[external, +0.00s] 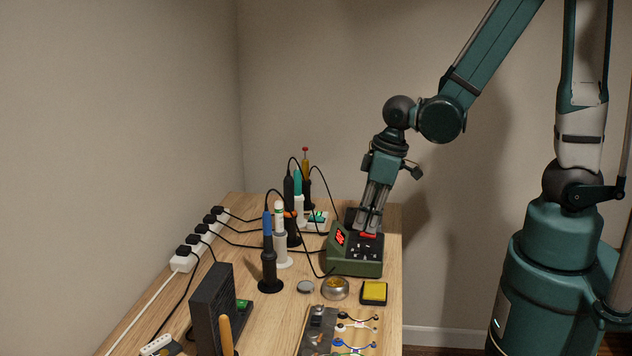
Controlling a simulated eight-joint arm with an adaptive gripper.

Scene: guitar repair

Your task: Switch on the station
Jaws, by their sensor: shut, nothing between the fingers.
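The station (352,265) is a green box with a dark sloped top on the right side of the wooden table. Its front display (340,238) shows lit red digits. A red switch (368,235) sits on its top, with several small light buttons below it. My gripper (369,231) points down with its fingers shut and empty. The fingertips are at the red switch, and seem to touch it or hover just above; I cannot tell which. They partly cover the station's top behind the switch.
Soldering irons in stands (268,265) rise left of the station. A brass-wool tin (335,288) and yellow sponge (374,292) lie in front. A white power strip (184,262) with cables runs along the left edge.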

